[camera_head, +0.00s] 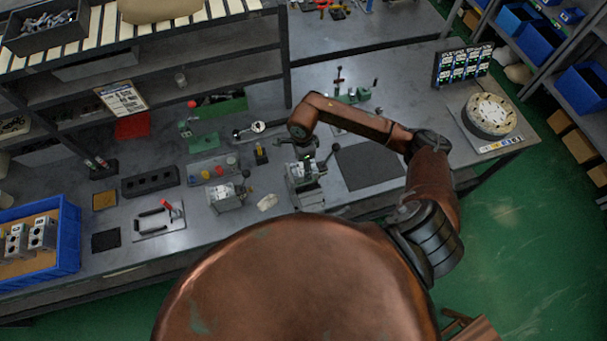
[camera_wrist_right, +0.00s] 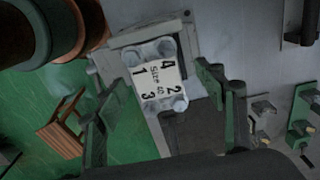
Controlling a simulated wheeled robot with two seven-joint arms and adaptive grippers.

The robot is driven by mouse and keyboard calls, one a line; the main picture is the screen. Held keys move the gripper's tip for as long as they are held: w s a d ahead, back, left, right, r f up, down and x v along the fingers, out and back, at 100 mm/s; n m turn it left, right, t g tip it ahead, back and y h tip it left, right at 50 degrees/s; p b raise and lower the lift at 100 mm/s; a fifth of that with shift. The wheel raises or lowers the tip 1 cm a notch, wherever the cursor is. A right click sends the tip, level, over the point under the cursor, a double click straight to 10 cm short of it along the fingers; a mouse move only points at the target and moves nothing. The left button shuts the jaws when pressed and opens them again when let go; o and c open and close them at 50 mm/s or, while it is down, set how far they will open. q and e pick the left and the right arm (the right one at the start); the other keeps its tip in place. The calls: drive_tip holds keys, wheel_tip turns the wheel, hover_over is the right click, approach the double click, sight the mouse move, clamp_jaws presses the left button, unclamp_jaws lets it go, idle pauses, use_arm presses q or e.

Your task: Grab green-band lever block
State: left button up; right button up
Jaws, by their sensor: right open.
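A grey lever block (camera_head: 302,174) stands on the bench in the head view, with a dark lever at its right. In the right wrist view the top of a block (camera_wrist_right: 158,76) shows a white label with the numbers 1 to 4 and round bolt corners. I cannot make out a green band on it. My right gripper (camera_head: 298,147) is just above the block. In the wrist view its fingers (camera_wrist_right: 160,95) are spread on either side of the block, with gaps. A second lever block (camera_head: 227,196) stands to the left. My left gripper is not in view.
A dark mat (camera_head: 370,166) lies right of the block. A clear tray with coloured caps (camera_head: 212,169) and a small white piece (camera_head: 267,203) lie to the left. A blue bin (camera_head: 67,250) holds more blocks at far left. A round dial (camera_head: 491,114) stands at right.

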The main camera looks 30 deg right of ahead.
drive_tip(key=f+p, duration=0.2)
drive_tip(key=f, duration=0.1)
drive_tip(key=shift+s+f, duration=0.2)
drive_tip(key=shift+f, duration=0.65)
drive_tip(key=shift+c, duration=0.5)
clamp_jaws()
drive_tip(key=shift+w+r, duration=0.15)
drive_tip(key=shift+r, duration=0.05)
